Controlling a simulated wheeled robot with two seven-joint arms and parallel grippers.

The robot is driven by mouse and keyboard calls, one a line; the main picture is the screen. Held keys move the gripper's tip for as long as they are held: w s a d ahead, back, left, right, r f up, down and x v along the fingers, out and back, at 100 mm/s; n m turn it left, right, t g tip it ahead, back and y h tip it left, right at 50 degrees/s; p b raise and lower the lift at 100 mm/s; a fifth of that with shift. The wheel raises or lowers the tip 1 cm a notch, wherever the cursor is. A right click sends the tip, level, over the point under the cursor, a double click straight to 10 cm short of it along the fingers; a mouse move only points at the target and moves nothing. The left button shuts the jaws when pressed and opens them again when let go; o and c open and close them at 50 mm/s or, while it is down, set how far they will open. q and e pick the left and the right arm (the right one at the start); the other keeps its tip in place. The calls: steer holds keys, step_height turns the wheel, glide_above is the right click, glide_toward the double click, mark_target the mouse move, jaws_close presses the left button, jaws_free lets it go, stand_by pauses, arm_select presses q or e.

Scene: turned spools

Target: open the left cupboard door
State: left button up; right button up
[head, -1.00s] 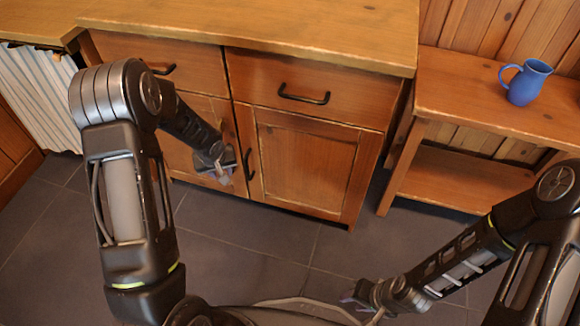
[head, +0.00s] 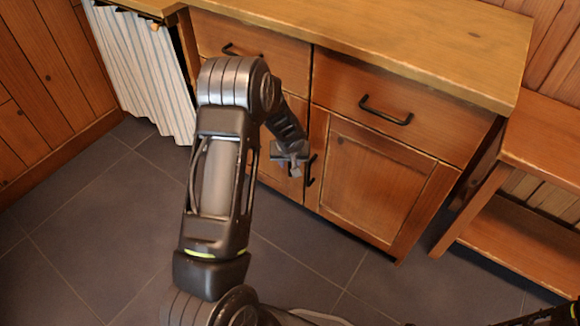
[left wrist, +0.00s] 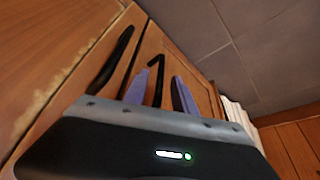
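The left cupboard door (head: 272,172) looks shut and is partly hidden behind my left arm in the head view. My left gripper (head: 292,163) is in front of its right edge. In the left wrist view, the purple fingers of my left gripper (left wrist: 167,75) stand apart. The left door's black handle (left wrist: 158,76) appears between them, nearer one finger. I cannot tell whether they touch. The right door (head: 375,185) is shut, with its black handle (head: 311,171) just right of the gripper; this handle also shows in the left wrist view (left wrist: 113,60).
Two drawers with black handles (head: 386,110) sit above the doors, under a wooden worktop (head: 400,40). A striped curtain (head: 145,75) hangs at the left. A wooden shelf unit (head: 545,140) stands at the right. The grey tiled floor (head: 90,220) before the cupboard is clear.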

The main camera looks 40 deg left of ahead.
mark_target(290, 164)
arm_select(q)
steer(key=x, duration=0.3)
steer(key=shift+f, duration=0.25)
steer(key=shift+c, duration=0.3)
jaws_close()
stand_by(0.9)
